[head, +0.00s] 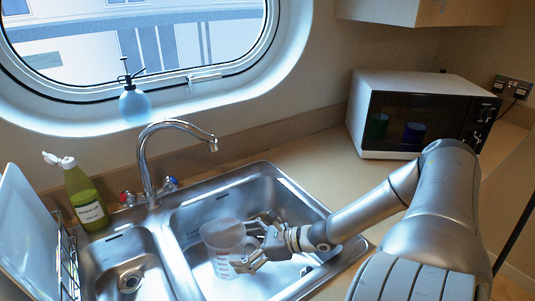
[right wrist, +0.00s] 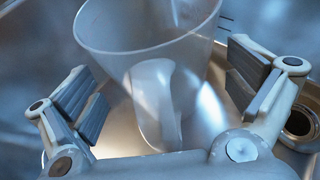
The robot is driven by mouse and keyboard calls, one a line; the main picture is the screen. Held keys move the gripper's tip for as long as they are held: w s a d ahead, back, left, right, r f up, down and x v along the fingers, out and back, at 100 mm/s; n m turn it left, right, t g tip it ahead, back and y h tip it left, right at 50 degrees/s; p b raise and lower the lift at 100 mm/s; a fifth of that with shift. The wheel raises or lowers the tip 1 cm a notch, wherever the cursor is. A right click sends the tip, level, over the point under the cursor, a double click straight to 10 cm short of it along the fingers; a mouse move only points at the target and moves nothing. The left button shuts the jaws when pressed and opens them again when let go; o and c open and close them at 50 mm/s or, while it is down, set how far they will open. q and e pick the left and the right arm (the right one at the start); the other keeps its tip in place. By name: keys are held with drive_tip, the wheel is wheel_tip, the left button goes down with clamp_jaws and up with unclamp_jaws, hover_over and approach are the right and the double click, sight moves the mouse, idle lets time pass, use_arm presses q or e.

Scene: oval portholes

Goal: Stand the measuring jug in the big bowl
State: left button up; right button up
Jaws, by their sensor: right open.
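The clear measuring jug (head: 222,243) is upright in the big bowl (head: 285,200), the larger right-hand basin of the steel sink. It appears to rest on the basin floor. Its handle faces my right gripper (head: 251,244). In the right wrist view the jug (right wrist: 150,38) has its open rim at the top and its handle between the fingers. My right gripper (right wrist: 165,98) is open, with a finger on either side of the handle and visible gaps to both. My left gripper is not in view.
A smaller basin (head: 103,258) lies left of the big bowl. The tap (head: 145,165) arches over from behind. A green soap bottle (head: 85,198) and a rack with a plate (head: 28,235) stand at the left. A microwave (head: 400,120) stands on the right counter.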

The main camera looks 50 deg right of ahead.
drive_tip(key=p+v, duration=0.1)
drive_tip(key=v, duration=0.9)
drive_tip(key=shift+s+d, duration=0.1)
drive_tip(key=shift+r, duration=0.1)
